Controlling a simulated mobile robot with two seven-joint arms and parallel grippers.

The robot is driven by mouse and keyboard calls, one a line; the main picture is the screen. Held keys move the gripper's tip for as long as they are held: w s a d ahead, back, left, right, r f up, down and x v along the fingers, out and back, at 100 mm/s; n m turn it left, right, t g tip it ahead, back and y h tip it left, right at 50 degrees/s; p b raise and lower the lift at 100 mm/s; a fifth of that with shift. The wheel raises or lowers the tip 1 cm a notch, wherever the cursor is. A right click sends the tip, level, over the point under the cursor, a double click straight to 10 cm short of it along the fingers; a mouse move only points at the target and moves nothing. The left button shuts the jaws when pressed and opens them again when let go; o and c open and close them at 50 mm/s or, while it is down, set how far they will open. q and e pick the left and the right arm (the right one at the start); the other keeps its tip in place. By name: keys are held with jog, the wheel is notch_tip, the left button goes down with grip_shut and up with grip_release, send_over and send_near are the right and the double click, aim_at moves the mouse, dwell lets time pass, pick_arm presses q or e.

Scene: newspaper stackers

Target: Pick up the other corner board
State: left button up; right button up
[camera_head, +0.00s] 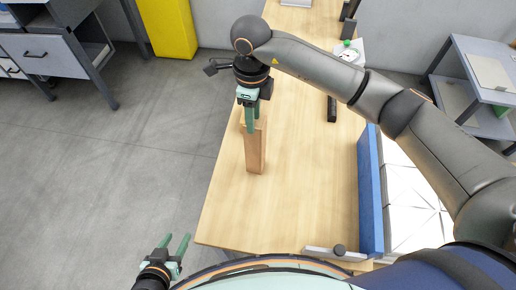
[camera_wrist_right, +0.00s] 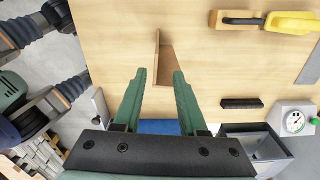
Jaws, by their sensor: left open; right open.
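A brown corner board (camera_head: 255,150) with an L-shaped section stands near the left edge of the wooden table. It also shows in the right wrist view (camera_wrist_right: 165,58), just beyond the fingertips. My right gripper (camera_head: 250,124) points down at the board's far end, with its fingers open. In the right wrist view the gripper's two green fingers (camera_wrist_right: 159,73) are apart, with the board's near end showing in the gap between them. I cannot tell whether they touch it. My left gripper (camera_head: 175,243) is open and empty, off the table at the lower left.
A blue panel (camera_head: 370,190) and white stacks (camera_head: 412,205) lie at the table's right. In the right wrist view a yellow-handled tool (camera_wrist_right: 290,22), a black bar (camera_wrist_right: 242,103) and a dial scale (camera_wrist_right: 295,121) lie around. The table between board and blue panel is clear.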

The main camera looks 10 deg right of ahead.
aim_at(255, 145)
notch_tip(255, 145, down, 7)
jog(key=shift+s+a+p, duration=0.15)
jog(key=shift+s+p, duration=0.1)
jog(key=shift+p, duration=0.05)
jog(key=shift+r, duration=0.1)
grip_shut()
dwell(1.4)
